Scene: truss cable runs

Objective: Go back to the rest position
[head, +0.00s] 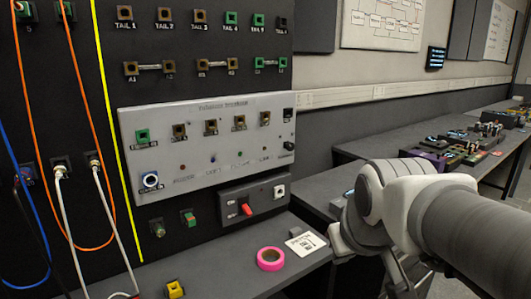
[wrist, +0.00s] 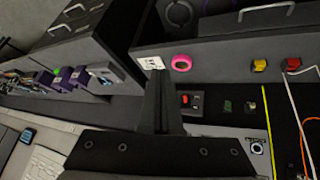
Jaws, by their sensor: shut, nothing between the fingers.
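My gripper (wrist: 160,80) is shut and empty, its dark fingers together in the middle of the wrist view. It is in front of the panel side, with no contact visible. In the head view my white and grey arm fills the lower right and the fingertips cannot be made out. The grey interface panel (head: 210,109) with its coloured sockets is left of my arm. Below it is a small switch box (head: 228,208) with a red switch, which also shows in the wrist view (wrist: 190,101).
A pink tape roll (head: 270,259) and a white card (head: 306,243) lie on the ledge, beside a yellow block (head: 175,289). Orange, blue and white cables hang at the left. A yellow strip (head: 115,130) runs down the board. A cluttered bench (head: 440,150) stands behind my arm.

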